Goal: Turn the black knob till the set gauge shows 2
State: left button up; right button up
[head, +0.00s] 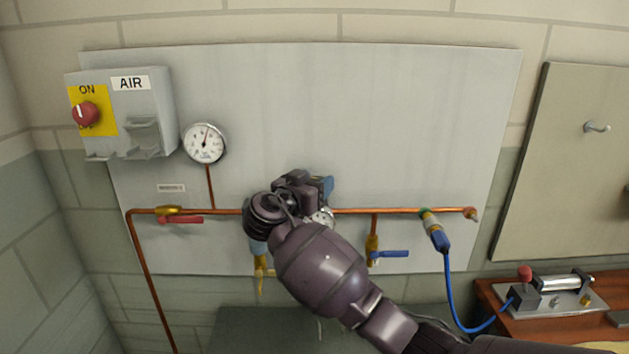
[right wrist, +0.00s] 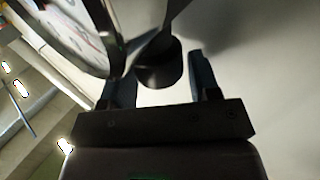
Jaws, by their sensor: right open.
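The black knob (right wrist: 160,72) shows in the right wrist view, with a darker stem or bracket behind it. My right gripper (right wrist: 163,84) is open, with one finger on each side of the knob and a visible gap at least on the right; I cannot tell whether the left finger touches. A round white gauge (right wrist: 70,30), likely the set gauge, is cut off at the upper left, and its reading is not legible. In the head view my right gripper (head: 305,190) and arm cover the regulator area, and the knob is hidden. My left gripper is not in view.
A second gauge (head: 205,143) stands above the copper pipe (head: 390,211) on the grey panel (head: 420,120). A red-handled valve (head: 182,219), a blue-handled valve (head: 388,254) and a blue hose (head: 452,290) are nearby. The air switch box (head: 150,105) is upper left.

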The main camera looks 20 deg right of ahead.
jog(key=c, duration=0.6)
jog(key=shift+c, duration=0.2)
